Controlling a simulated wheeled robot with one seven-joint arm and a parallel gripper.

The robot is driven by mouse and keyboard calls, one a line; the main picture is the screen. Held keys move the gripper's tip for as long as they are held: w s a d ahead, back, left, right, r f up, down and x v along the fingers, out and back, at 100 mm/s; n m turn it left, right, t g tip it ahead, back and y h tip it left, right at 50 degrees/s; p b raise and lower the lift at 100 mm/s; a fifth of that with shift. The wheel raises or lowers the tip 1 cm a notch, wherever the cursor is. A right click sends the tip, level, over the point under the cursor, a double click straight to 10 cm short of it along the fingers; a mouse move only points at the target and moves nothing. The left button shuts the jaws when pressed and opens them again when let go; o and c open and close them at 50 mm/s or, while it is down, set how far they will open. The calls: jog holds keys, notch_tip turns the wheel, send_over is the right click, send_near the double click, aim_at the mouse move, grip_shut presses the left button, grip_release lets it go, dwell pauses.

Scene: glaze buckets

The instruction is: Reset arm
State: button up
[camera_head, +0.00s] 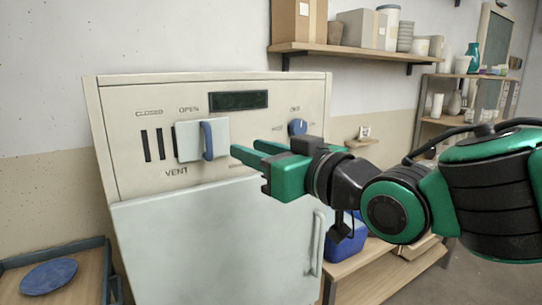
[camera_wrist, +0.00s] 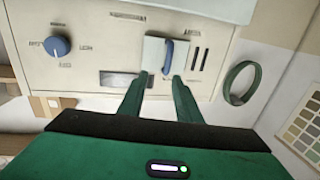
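The cream kiln-like cabinet (camera_head: 270,88) has a vent slider plate (camera_head: 187,142) with an upright blue handle (camera_head: 208,140). The plate sits at the OPEN end, and the dark slots on the CLOSED side are bare. My gripper (camera_head: 245,147) points at the panel just right of the handle, with a small gap between. In the wrist view, its two green fingers (camera_wrist: 160,78) are apart with nothing held, and the blue handle (camera_wrist: 168,56) shows just beyond their tips.
A blue dial (camera_head: 298,127) is right of the slider; the door (camera_head: 200,240) below looks shut. A blue container (camera_head: 344,243) stands on a low wooden unit right of the cabinet. A tray with a blue disc (camera_head: 48,275) is lower left. A wall shelf (camera_head: 350,51) holds pots.

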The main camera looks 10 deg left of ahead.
jog(key=w+d+f+m+h, duration=0.2)
jog(key=w+d+f+h, duration=0.15)
jog(key=d, duration=0.35)
jog(key=w+d+f+m+h, duration=0.25)
jog(key=w+d+f, duration=0.2)
jog(key=d, duration=0.35)
jog(key=s+d+f+m+g+h, duration=0.1)
jog(key=d+f+m+h, duration=0.15)
jog(key=d+f, duration=0.45)
jog(key=d+f+m+g+h, duration=0.1)
jog(key=d+f+h, duration=0.3)
jog(key=d, duration=0.8)
jog(key=s+d+f+m+g+h, duration=0.2)
jog(key=s+d+f+m+g, duration=0.3)
jog(key=s+d, duration=0.55)
jog(key=s+d+f+m+g, duration=0.1)
jog(key=s+d+f+g, duration=0.1)
jog(key=s+d, duration=0.2)
jog(key=s+d+f+m+g, duration=0.2)
jog(key=s+d+f, duration=0.1)
jog(key=s, duration=0.7)
jog(key=shift+s+d+f+m+y, duration=0.15)
jog(key=shift+s+d+m+y, duration=0.15)
jog(key=shift+s+d+y, duration=0.25)
jog(key=shift+w, duration=0.3)
jog(key=shift+w+f, duration=0.25)
jog(key=shift+w, duration=0.25)
